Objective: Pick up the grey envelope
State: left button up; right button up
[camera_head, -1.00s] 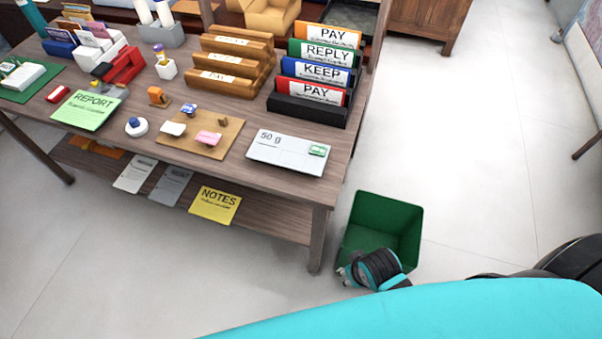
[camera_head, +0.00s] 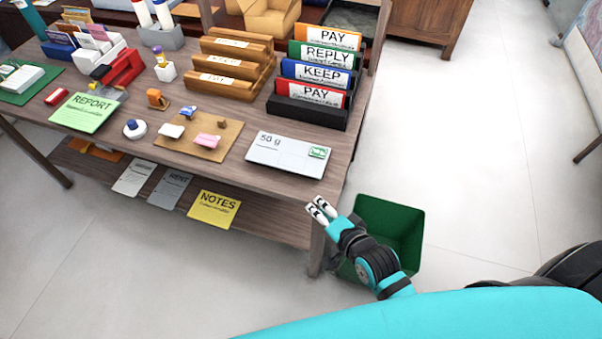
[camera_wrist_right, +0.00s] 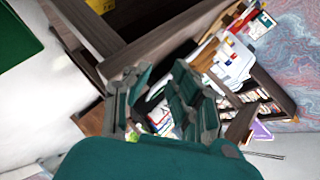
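A pale grey envelope marked "50 g" (camera_head: 289,153), with a green stamp at its right end, lies flat near the desk's front right corner. A darker grey sheet or envelope marked "RENT" (camera_head: 170,188) lies on the lower shelf between a pale one and a yellow "NOTES" one. My right gripper (camera_head: 320,208) is just in front of the desk's right front corner, nearer to me than the "50 g" envelope and apart from it. In the right wrist view its fingers (camera_wrist_right: 158,92) are spread with nothing between them. My left gripper is not in view.
A green bin (camera_head: 400,230) stands on the floor beside the desk leg, partly behind my right arm. A black file rack (camera_head: 308,110) stands behind the "50 g" envelope. A brown board with small items (camera_head: 207,148) lies left of it. The floor to the right is clear.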

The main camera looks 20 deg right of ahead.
aim_at(302, 183)
jog(key=w+m+t+b, duration=0.1)
jog(key=w, duration=0.2)
jog(key=w+m+t+b, duration=0.1)
jog(key=w+m+b, duration=0.1)
jog(key=w, duration=0.2)
jog(key=w+a+m+t+b, duration=0.1)
jog(key=w+m, duration=0.1)
jog(key=w, duration=0.1)
jog(key=shift+w+f, duration=0.2)
jog(key=shift+f, duration=0.15)
jog(key=shift+b+x, duration=0.3)
jog(key=shift+x, duration=0.55)
grip_shut()
jog(key=shift+a, duration=0.1)
